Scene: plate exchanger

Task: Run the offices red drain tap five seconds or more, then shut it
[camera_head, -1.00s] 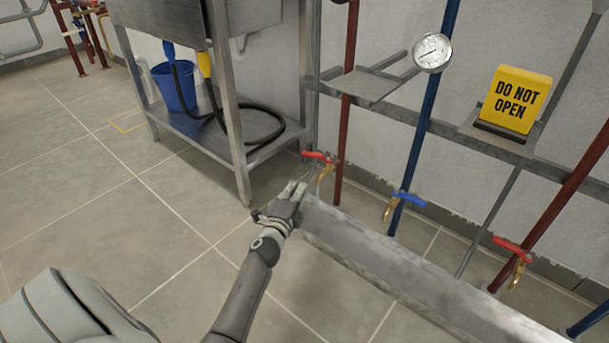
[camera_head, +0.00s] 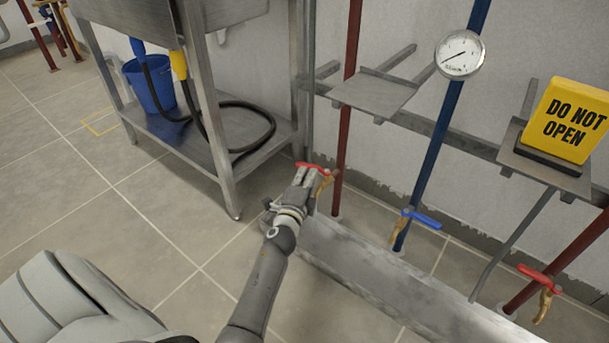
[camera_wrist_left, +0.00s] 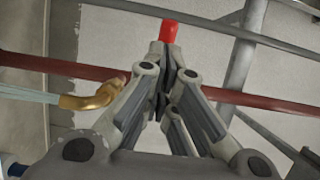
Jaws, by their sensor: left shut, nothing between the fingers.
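A red-handled brass tap (camera_head: 325,183) sits low on the left red pipe (camera_head: 346,120). My left gripper (camera_head: 304,176) is shut and empty, with its fingertips right at the red handle (camera_head: 312,168). In the left wrist view the red handle end (camera_wrist_left: 168,31) shows just beyond the shut fingertips (camera_wrist_left: 166,60); I cannot tell whether they touch. The brass spout (camera_wrist_left: 95,97) shows left of the fingers, with a pale streak like running water (camera_wrist_left: 28,94) at its mouth. A second red-handled tap (camera_head: 540,283) is on the right red pipe. No office label is readable. My right gripper is out of view.
A blue-handled tap (camera_head: 413,220) is on the blue pipe (camera_head: 440,145), under a gauge (camera_head: 459,55). A yellow "DO NOT OPEN" sign (camera_head: 570,121) stands on a small shelf. A metal trough (camera_head: 385,275) runs below the taps. A steel sink stand (camera_head: 212,130) is at left.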

